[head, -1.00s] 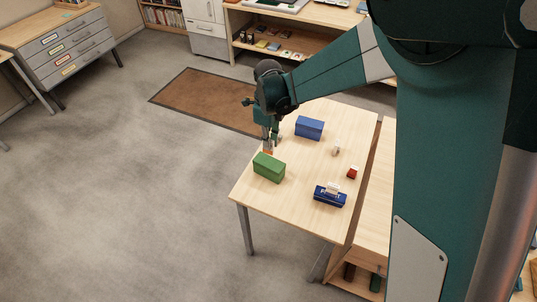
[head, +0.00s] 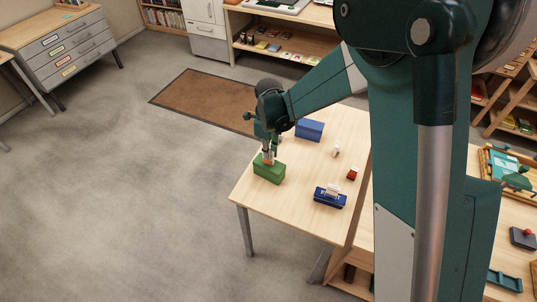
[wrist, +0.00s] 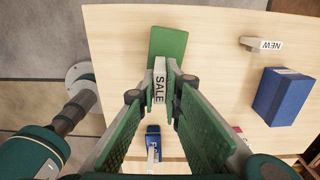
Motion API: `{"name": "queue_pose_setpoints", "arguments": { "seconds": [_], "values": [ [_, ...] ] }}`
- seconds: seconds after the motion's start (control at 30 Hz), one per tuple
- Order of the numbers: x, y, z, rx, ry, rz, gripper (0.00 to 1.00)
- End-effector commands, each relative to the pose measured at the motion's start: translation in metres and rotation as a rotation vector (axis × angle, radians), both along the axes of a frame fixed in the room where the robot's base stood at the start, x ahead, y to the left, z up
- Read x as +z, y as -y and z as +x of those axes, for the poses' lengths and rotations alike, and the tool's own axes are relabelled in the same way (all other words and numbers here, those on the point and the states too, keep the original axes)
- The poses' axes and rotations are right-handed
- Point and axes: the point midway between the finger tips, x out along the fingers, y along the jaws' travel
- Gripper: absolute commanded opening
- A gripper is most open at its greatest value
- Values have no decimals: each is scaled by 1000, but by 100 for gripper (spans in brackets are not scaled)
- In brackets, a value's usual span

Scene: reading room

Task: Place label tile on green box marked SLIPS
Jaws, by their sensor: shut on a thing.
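The green box (head: 268,172) stands near the left edge of the light wooden table; its SLIPS marking is not readable. In the wrist view the green box (wrist: 168,42) lies just beyond my fingertips. My gripper (wrist: 160,88) is shut on a white label tile (wrist: 160,80) lettered SALE. In the head view my gripper (head: 267,154) is over the far side of the green box, with the tile at or just above its top. I cannot tell whether the tile touches the box. Another tile (wrist: 268,44), lettered NEW, lies apart on the table.
A blue box (head: 309,130) stands behind and right. A dark blue box (head: 330,198) with a pale piece on top stands front right. A small white piece (head: 336,152) and a red block (head: 352,174) lie between. The table's front left corner is clear.

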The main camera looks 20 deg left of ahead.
Motion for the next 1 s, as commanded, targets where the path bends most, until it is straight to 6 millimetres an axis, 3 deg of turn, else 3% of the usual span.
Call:
{"name": "queue_pose_setpoints", "arguments": {
  "seconds": [0.6,0.63,0.73,1.0],
  "values": [
    [-14,0,0,0,0,0,0],
    [-14,0,0,0,0,0,11],
    [-13,0,0,0,0,0,24],
    [-13,0,0,0,0,0,24]
  ]
}}
